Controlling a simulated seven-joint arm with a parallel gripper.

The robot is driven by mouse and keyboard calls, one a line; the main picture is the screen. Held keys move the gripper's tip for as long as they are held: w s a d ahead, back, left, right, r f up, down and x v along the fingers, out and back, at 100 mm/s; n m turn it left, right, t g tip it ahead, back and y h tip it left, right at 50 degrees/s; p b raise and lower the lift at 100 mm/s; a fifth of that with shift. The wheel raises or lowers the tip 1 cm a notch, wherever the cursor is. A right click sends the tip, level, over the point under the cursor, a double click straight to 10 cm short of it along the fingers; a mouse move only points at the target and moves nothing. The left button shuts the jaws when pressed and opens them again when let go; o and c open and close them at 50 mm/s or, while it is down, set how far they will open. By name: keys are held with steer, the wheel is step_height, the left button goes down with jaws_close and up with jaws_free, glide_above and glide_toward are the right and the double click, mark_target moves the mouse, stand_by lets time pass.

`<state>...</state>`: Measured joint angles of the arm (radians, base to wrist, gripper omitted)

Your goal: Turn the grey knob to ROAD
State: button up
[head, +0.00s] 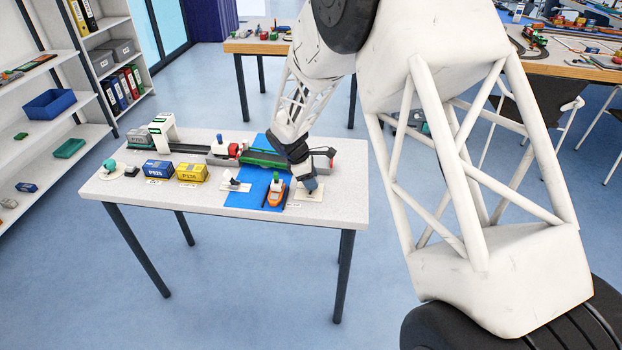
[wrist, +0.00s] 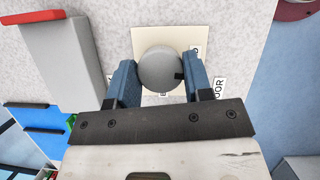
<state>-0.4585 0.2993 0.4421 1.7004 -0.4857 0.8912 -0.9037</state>
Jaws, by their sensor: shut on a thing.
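The grey knob (wrist: 158,67) shows in the wrist view as a round disc with a dark mark on its right side. It sits on a cream plate (wrist: 150,35). My gripper (wrist: 160,82) has its two blue fingers on either side of the knob, shut on it. Lettering on the plate is mostly hidden by the right finger. A label reading "OOR" (wrist: 218,88), its start hidden, lies right of that finger. In the head view my gripper (head: 304,180) is over the plate (head: 313,193) at the table's right end, and it hides the knob.
An orange boat (head: 276,192) on a blue strip (head: 254,196) stands just left of my gripper. Further left are a small lever plate (head: 235,185), a yellow container (head: 192,172) and a blue container (head: 157,169). A green bridge or vehicle (head: 262,158) lies close behind.

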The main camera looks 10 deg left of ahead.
steer(key=shift+n+t, duration=0.3)
steer(key=shift+n, duration=0.3)
steer(key=o, duration=0.9)
steer(key=shift+a+r, duration=0.1)
steer(key=shift+r, duration=0.05)
steer(key=shift+v, duration=3.8)
